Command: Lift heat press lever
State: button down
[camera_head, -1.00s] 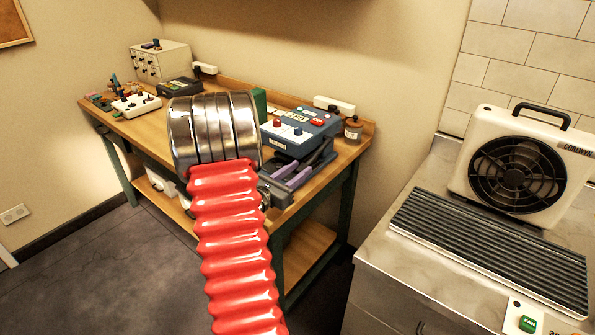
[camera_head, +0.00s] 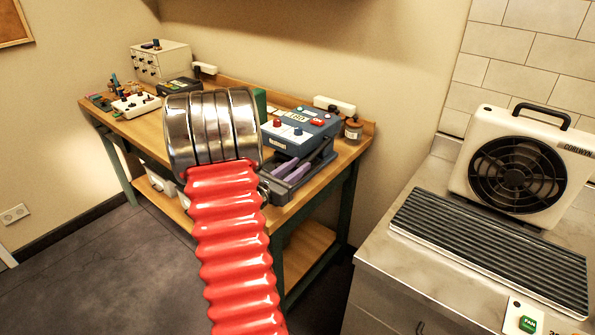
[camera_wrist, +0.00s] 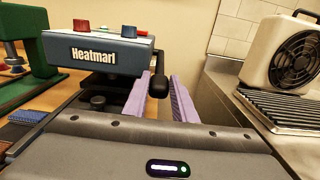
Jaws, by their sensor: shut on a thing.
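The heat press (camera_head: 300,135) stands at the right end of the wooden workbench, with a blue-grey head, red and blue knobs and a lit display. In the wrist view its head (camera_wrist: 95,55) fills the upper left. The press lever, with a black knob (camera_wrist: 158,86), sticks out at the head's right side. My gripper (camera_wrist: 160,82) has two lilac fingers, one on each side of the lever, and is shut on it. In the head view the fingers (camera_head: 293,171) show just below the press head; my own arm hides part of the bench.
A green press-like stand (camera_wrist: 38,55) is left of the heat press. On the right, a metal counter (camera_head: 375,255) carries a fan unit (camera_head: 520,165) and a ribbed black rack (camera_head: 490,250). A small brown jar (camera_head: 353,128) stands behind the press.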

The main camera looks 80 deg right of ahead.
jog(key=shift+s+d+r, duration=0.1)
jog(key=shift+r, duration=1.7)
jog(key=c, duration=1.4)
grip_release()
jog(key=shift+f, duration=0.1)
jog(key=shift+c, duration=0.2)
jog(key=v, duration=1.4)
jog(key=shift+d, duration=0.1)
jog(key=shift+c, duration=0.4)
